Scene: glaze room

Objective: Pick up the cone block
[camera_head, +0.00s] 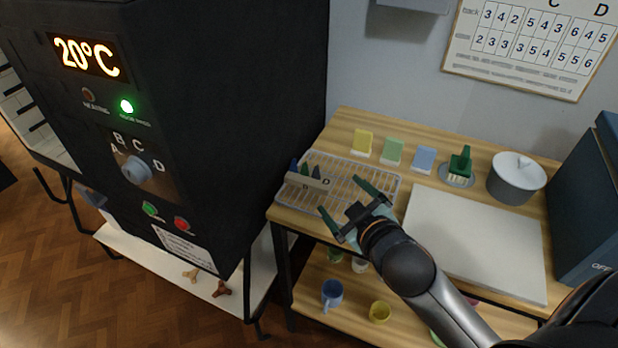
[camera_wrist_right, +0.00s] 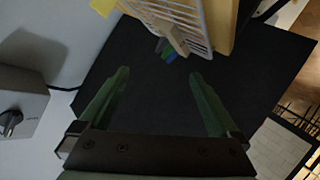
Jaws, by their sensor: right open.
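The cone block (camera_head: 309,182) is a pale bar marked with a D. Several small pointed cones, blue, green and dark, stand up from it. It sits on the left part of a wire rack (camera_head: 381,177) on the wooden table. My right gripper (camera_head: 338,195) is open and empty, just right of the block, with its fingers pointing toward it. In the right wrist view the block (camera_wrist_right: 174,38) and its cones appear beyond and between the open fingertips (camera_wrist_right: 160,73). My left gripper is out of view.
A black kiln (camera_head: 230,90) stands close on the left. Yellow, green and blue tiles (camera_head: 393,152), a green brush (camera_head: 460,163) and a grey lidded pot (camera_head: 516,178) line the table's back. A white board (camera_head: 475,240) lies right. Cups (camera_head: 332,293) stand on the shelf below.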

